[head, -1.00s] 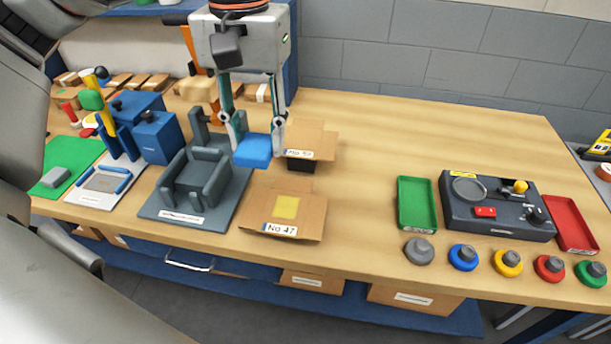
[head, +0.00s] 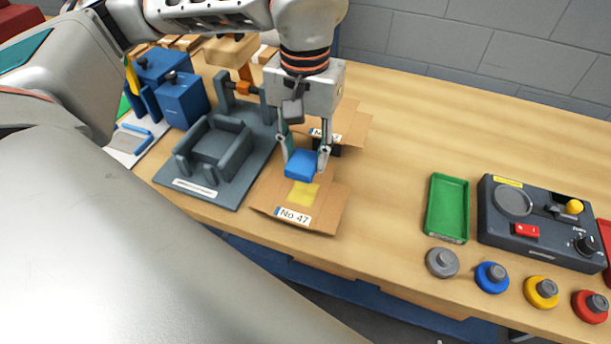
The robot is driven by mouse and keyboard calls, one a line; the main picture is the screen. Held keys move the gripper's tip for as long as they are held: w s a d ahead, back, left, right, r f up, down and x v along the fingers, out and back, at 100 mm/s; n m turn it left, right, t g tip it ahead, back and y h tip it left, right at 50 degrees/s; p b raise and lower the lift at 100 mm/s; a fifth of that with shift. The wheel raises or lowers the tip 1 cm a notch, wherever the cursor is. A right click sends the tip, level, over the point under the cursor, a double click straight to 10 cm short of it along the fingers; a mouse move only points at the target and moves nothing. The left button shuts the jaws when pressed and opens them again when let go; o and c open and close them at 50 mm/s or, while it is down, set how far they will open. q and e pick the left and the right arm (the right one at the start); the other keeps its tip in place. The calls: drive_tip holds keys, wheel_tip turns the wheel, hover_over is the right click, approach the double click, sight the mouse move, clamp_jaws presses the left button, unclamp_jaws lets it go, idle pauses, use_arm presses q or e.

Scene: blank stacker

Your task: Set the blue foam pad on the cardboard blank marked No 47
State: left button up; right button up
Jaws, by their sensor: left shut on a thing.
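The blue foam pad (head: 301,165) is held between the fingers of my left gripper (head: 304,160), which is shut on it. The pad appears above the far part of the cardboard blank marked No 47 (head: 330,206); I cannot tell whether it touches. A yellow square (head: 303,195) shows on this blank, partly behind the pad. The No 47 label (head: 293,216) is on its near flap. A second cardboard blank (head: 349,122) lies just behind, its label partly hidden by the gripper. My right gripper is not in view.
A grey fixture (head: 218,150) stands left of the blank, with blue blocks (head: 184,100) beyond. A green tray (head: 448,208), a dark control box (head: 540,225) and several coloured knobs (head: 491,277) are at the right. The wooden table (head: 395,150) is clear between.

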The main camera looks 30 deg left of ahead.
sight(305, 188)
use_arm(q)
drive_tip(key=shift+f, duration=3.4)
drive_tip(key=o, duration=0.7)
drive_tip(key=shift+f, duration=0.1)
drive_tip(key=shift+o, duration=0.2)
wheel_tip(305, 188, up, 12)
drive_tip(key=shift+r, duration=0.15)
